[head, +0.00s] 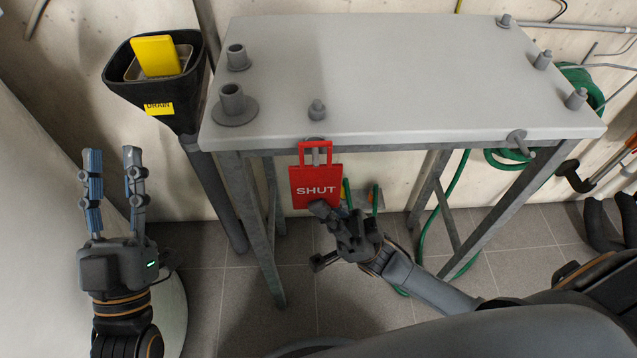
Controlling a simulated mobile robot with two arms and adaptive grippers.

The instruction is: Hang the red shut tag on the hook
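The red tag (316,188) with the white word SHUT hangs upright in front of the table's near edge, its square loop at the top. A grey hook (316,157) on that edge shows through the loop; I cannot tell whether the loop is around it or only in front of it. My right gripper (322,209) is at the tag's bottom edge and appears shut on it; the fingertips are partly hidden. My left gripper (113,153) is open and empty, pointing up at the left, well apart from the tag.
The grey table (400,75) has several grey pegs and fittings, and a second fitting (517,138) on its near edge. A black drain funnel (185,105) holding a yellow item (155,55) stands left. A green hose (510,157) hangs behind the legs.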

